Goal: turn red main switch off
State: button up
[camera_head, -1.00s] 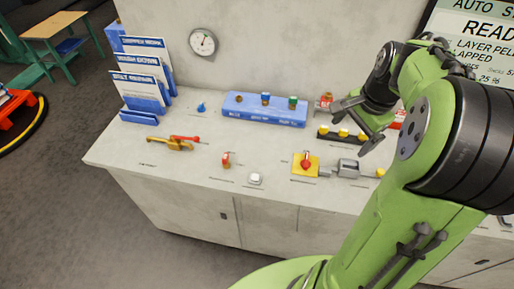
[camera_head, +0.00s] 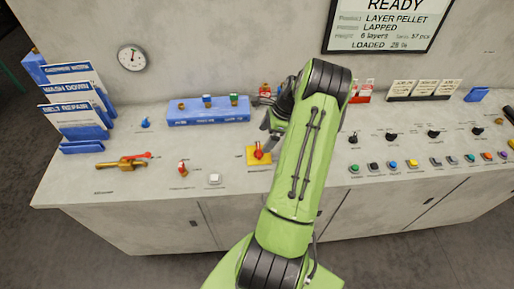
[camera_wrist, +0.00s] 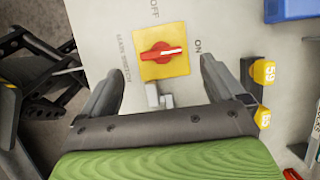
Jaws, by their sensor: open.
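The red main switch (camera_head: 258,152) sits on a yellow plate (camera_head: 250,161) on the grey console, just left of my arm. In the wrist view the red switch (camera_wrist: 160,53) is a knob with a white pointer line aimed right, at the printed ON. The printed OFF is at the plate's upper edge. My gripper (camera_wrist: 160,85) is open and empty. Its fingers are spread wide, short of the yellow plate (camera_wrist: 178,67) and apart from the knob. In the head view my gripper (camera_head: 272,122) is partly hidden behind my arm, just beyond the switch.
A grey latch (camera_wrist: 157,97) lies between the fingers below the plate. Yellow numbered tags (camera_wrist: 263,72) stand close to the right finger. A blue block with valves (camera_head: 208,112), a small red-handled fitting (camera_head: 182,168) and a white button (camera_head: 214,178) are on the console left of the switch.

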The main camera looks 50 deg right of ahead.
aim_at(259, 149)
jog(key=x, duration=0.7)
jog(key=shift+c, duration=0.4)
jog(key=c, duration=1)
